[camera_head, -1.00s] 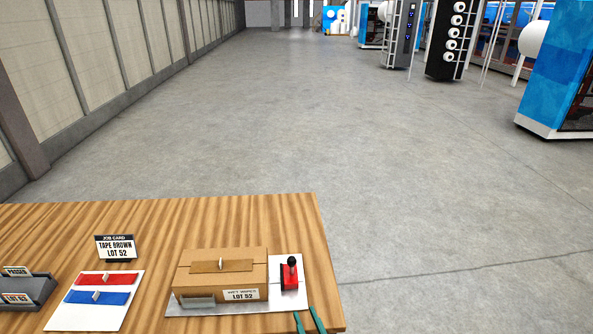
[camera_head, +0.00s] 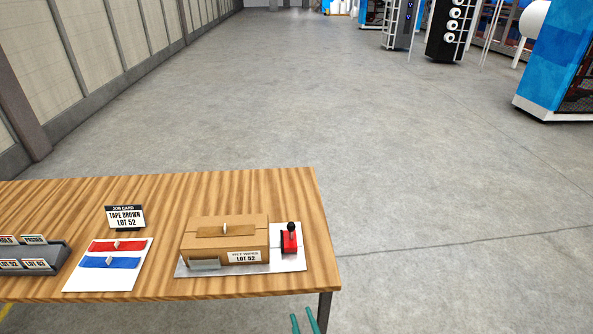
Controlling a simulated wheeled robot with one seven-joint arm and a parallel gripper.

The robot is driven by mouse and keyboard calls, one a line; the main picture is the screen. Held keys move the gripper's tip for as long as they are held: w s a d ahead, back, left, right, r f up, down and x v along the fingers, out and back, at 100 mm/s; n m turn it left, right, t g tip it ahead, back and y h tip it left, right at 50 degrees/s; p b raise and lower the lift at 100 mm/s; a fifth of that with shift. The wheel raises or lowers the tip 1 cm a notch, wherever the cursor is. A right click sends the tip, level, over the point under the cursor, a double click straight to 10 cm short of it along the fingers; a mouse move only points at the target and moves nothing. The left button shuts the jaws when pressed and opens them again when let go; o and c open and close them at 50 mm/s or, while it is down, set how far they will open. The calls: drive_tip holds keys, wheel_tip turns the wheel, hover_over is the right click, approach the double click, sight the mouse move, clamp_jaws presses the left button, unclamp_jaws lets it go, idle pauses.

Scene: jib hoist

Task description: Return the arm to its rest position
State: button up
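My gripper (camera_head: 304,320) shows only as two teal fingertips at the bottom edge of the head view. They stand apart with nothing visible between them, in front of the bench's front edge, near its right leg. The rest of the arm is out of view. On the wooden bench (camera_head: 70,200) a closed cardboard box (camera_head: 200,253) has a brown tape strip (camera_head: 226,230) on top and a label reading LOT 52. It sits on a grey plate beside a red device with a black knob (camera_head: 290,240). My fingers are apart from all of these.
A job card (camera_head: 125,217) reads TAPE BROWN LOT 52. A white board (camera_head: 100,284) carries red and blue strips. A grey card holder (camera_head: 40,256) stands at far left. Open concrete floor (camera_head: 270,100) lies beyond the bench; blue machines (camera_head: 552,70) stand at right.

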drive_tip(key=s+f+n+g+h, duration=0.1)
drive_tip(key=s+f+n+h, duration=0.1)
drive_tip(key=s+n, duration=0.55)
drive_tip(key=s+f+n+g+h, duration=0.15)
drive_tip(key=s+n, duration=0.25)
drive_tip(key=s, duration=0.6)
drive_tip(key=s+a+r+n+t, duration=0.2)
drive_tip(key=s+r+n, duration=0.9)
drive_tip(key=s+n, duration=0.5)
drive_tip(key=shift+r+n+h, duration=0.35)
drive_tip(key=shift+r+n, duration=0.05)
drive_tip(key=shift+n, duration=0.65)
